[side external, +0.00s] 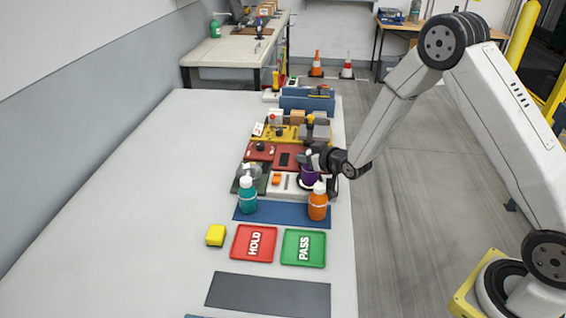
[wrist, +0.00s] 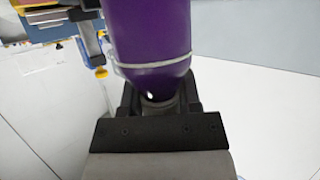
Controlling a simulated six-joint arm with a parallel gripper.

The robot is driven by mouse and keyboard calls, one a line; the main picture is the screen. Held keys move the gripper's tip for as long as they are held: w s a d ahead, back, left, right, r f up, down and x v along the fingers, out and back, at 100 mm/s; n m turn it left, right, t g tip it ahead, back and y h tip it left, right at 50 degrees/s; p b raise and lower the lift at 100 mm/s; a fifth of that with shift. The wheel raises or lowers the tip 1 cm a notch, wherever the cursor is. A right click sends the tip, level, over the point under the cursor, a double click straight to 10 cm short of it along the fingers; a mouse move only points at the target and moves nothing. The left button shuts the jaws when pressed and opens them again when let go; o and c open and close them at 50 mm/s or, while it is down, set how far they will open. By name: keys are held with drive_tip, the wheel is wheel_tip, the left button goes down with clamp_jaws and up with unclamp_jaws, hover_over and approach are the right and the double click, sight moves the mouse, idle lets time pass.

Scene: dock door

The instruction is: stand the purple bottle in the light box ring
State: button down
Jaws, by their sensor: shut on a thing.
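The purple bottle (side external: 309,175) is in my gripper (side external: 314,161), over the right end of the white light box (side external: 282,190) in the side view. In the wrist view the purple bottle (wrist: 150,38) fills the upper middle, with a pale band around it. My gripper (wrist: 157,102) is shut on its narrower end. A dark shape shows around the bottle's lower part in the side view; I cannot tell the ring from shadow there, or whether the bottle touches the box.
A teal bottle (side external: 248,196) and an orange bottle (side external: 317,203) stand close by on a blue mat (side external: 280,215). Red HOLD (side external: 240,242) and green PASS (side external: 303,260) trays and a yellow block (side external: 215,235) lie nearer. Red panels (side external: 262,152) lie behind. The table's left is clear.

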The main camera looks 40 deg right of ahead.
drive_tip(key=shift+c, duration=1.5)
unclamp_jaws()
drive_tip(key=shift+r, duration=0.25)
drive_tip(key=shift+s+r, duration=0.15)
drive_tip(key=v, duration=1.1)
drive_tip(key=shift+s, duration=0.3)
drive_tip(key=shift+s+r, duration=0.1)
